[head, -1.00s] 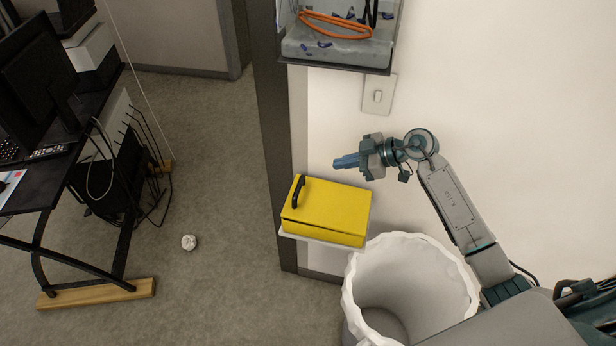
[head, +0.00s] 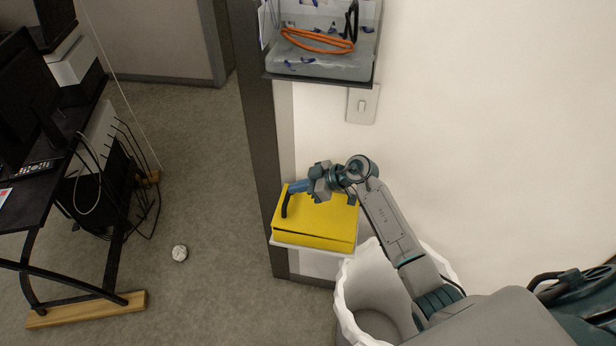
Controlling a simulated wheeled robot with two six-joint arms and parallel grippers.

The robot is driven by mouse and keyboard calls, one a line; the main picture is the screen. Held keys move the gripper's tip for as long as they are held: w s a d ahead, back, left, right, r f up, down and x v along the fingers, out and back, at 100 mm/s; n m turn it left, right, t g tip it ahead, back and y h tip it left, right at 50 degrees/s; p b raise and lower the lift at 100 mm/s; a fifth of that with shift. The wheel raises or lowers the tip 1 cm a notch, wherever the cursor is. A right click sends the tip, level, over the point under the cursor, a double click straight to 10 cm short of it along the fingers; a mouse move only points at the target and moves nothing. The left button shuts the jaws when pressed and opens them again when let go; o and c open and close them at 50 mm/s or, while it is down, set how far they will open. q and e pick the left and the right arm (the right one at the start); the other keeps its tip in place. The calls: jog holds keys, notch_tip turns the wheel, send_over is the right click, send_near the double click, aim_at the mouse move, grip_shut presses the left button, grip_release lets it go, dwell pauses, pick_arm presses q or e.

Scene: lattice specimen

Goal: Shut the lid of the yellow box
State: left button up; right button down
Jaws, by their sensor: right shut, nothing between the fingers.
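The yellow box (head: 315,242) sits on a small white shelf at the wall, in the middle of the head view. Its yellow lid (head: 322,222) lies over the top, with a dark gap line along the front edge. A black handle (head: 285,205) stands at the left of the lid. My right gripper (head: 296,187) is shut and empty, over the back left part of the lid, close to the handle's upper end. I cannot tell whether it touches the lid or the handle. It hides part of the lid's back. My left gripper is not in view.
A white-lined bin (head: 345,310) stands below the box at the right, partly behind my right arm. A grey shelf (head: 320,68) with an orange cable hangs above. A dark desk (head: 50,170) stands at the left. A crumpled white ball (head: 180,253) lies on the open floor.

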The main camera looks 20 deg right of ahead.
aim_at(296, 207)
jog(key=shift+w+a+f, duration=0.15)
jog(key=shift+f, duration=0.6)
jog(key=shift+w+a+f+p, duration=0.15)
jog(key=shift+f+p, duration=0.05)
jog(key=shift+p, duration=0.95)
jog(key=shift+a+f+h+p, duration=0.1)
jog(key=shift+f+h+p, duration=0.15)
jog(key=shift+h+p, duration=0.05)
jog(key=shift+f, duration=0.3)
jog(key=shift+g, duration=0.3)
